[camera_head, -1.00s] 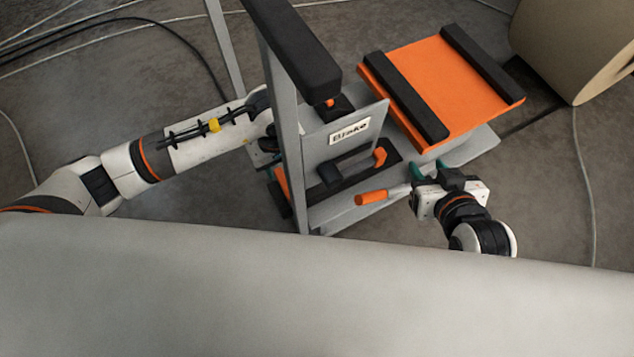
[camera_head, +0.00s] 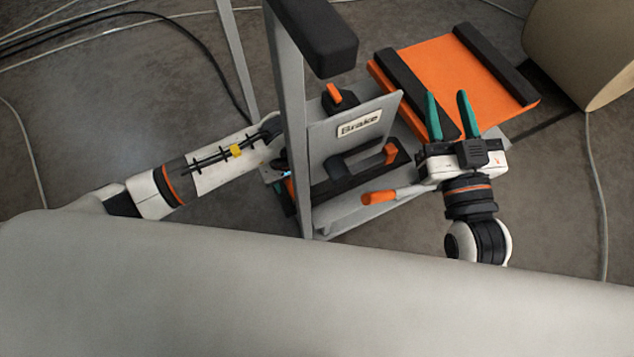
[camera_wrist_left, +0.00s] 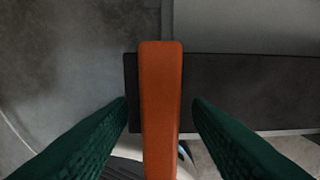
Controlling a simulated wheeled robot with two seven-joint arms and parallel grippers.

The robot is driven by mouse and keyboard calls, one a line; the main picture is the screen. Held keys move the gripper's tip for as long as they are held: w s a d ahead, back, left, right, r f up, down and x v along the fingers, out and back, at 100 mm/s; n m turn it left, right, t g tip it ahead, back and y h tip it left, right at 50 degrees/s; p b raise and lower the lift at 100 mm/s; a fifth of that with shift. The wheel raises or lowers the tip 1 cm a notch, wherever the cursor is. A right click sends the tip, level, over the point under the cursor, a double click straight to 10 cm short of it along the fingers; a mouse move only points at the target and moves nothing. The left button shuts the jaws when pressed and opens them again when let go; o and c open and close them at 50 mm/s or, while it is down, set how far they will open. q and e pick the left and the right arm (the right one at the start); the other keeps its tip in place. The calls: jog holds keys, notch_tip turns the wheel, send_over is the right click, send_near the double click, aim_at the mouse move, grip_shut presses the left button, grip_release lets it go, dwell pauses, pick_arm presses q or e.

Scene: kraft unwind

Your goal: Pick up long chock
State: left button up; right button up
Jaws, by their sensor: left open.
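An orange bar (camera_wrist_left: 161,85), which looks like the long chock, stands out from a dark base (camera_wrist_left: 245,90) in the left wrist view. My left gripper (camera_wrist_left: 160,104) is open, with one green finger on each side of the bar and visible gaps between. In the head view my left gripper is mostly hidden behind the grey post (camera_head: 290,120), and the bar cannot be made out there. My right gripper (camera_head: 449,108) is open and empty, its green fingers pointing away in front of the orange platform.
A grey panel labelled "Brake" (camera_head: 335,133) stands right of the post. Below it are a black holder with an orange-tipped handle (camera_head: 355,168) and an orange-gripped lever (camera_head: 380,197). An orange platform (camera_head: 440,62) with black strips and a large brown roll (camera_head: 585,50) are at right.

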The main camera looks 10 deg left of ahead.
pick_arm(q)
grip_shut()
dwell(0.3)
jog(key=shift+r, duration=0.1)
